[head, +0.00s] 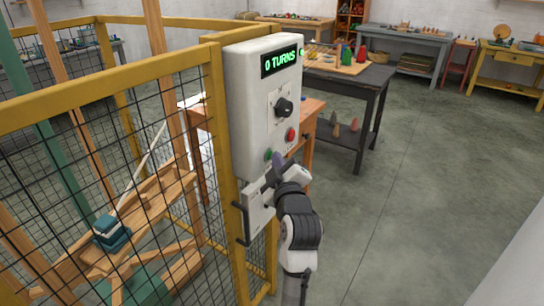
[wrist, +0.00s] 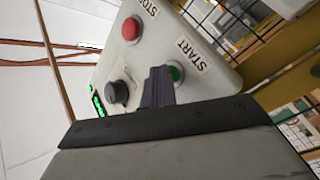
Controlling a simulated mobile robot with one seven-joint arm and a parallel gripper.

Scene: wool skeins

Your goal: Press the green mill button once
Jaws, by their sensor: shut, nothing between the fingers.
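A white control box (head: 245,105) is fixed to the yellow post of a mesh cage. Its display (head: 281,64) reads "0 TURNS". The green button (head: 268,155) sits low on the box's face; in the wrist view it is the green button (wrist: 176,73) by the label START. My gripper (head: 278,160) is shut and empty, its fingertips close to the green button. In the wrist view the fingers (wrist: 158,75) partly cover the button's left side. I cannot tell whether they touch it.
A red button (head: 290,134), labelled STOP in the wrist view, and a black knob (head: 284,107) are above the green button. The mesh cage (head: 110,150) with a door handle (head: 240,223) stands left. A dark table (head: 375,78) is behind. The floor at right is clear.

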